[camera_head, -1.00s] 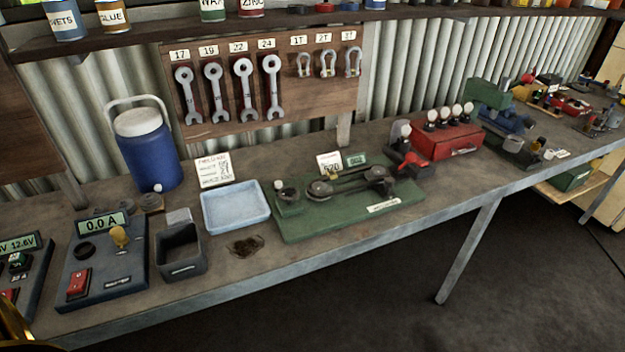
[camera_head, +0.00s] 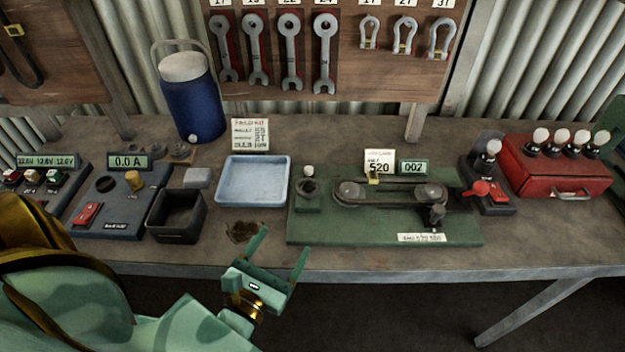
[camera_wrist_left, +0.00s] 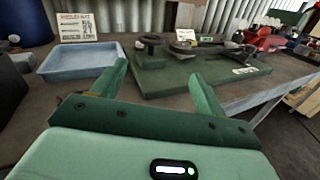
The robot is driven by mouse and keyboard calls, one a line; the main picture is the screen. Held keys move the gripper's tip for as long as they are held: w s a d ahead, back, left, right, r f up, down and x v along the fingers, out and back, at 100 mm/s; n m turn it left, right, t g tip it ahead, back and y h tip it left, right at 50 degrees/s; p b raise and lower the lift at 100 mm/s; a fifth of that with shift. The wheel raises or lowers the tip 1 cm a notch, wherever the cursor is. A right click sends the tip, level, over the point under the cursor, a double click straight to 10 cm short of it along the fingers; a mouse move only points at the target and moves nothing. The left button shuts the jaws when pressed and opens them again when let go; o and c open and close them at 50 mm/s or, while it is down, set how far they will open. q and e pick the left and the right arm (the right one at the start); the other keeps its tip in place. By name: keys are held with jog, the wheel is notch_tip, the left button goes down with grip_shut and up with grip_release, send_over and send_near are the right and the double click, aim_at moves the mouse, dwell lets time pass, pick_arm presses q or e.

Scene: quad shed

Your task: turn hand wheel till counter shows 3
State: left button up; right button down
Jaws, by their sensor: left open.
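A green board (camera_head: 370,226) on the bench carries two dark pulleys joined by a belt (camera_head: 390,192). At its left end stands a small dark hand wheel (camera_head: 308,187) with a pale knob on top. The counter (camera_head: 413,167) behind the belt reads 002. My left gripper (camera_head: 284,242) is open and empty, at the bench's front edge, in front of and left of the board, apart from the wheel. In the left wrist view the open fingers (camera_wrist_left: 160,72) point towards the board (camera_wrist_left: 200,80), with the hand wheel (camera_wrist_left: 150,44) beyond them. My right gripper is not in view.
A blue tray (camera_head: 254,201) and a dark open box (camera_head: 176,237) lie left of the board. A lever switch (camera_head: 487,190) and a red lamp box (camera_head: 557,178) stand to the right. A card (camera_head: 379,160) showing 520 stands behind the belt. The bench front is mostly clear.

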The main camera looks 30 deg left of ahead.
aim_at(303, 198)
pick_arm(q)
jog(key=shift+w+a+f+n+y, duration=0.1)
jog(key=shift+w+a+n+y, duration=0.3)
jog(key=shift+a+n, duration=0.5)
jog(key=w, duration=0.4)
jog(key=w+a, duration=0.1)
jog(key=w, duration=0.4)
jog(key=w+a, duration=0.1)
jog(key=w, duration=0.4)
jog(key=shift+b, duration=0.35)
jog(key=shift+w+a, duration=0.15)
jog(key=shift+w, duration=0.3)
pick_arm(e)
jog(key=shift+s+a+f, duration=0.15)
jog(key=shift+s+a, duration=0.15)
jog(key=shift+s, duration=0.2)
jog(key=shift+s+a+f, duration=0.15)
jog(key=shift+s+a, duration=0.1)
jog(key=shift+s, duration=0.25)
pick_arm(q)
jog(key=shift+c, duration=0.3)
jog(key=c, duration=0.9)
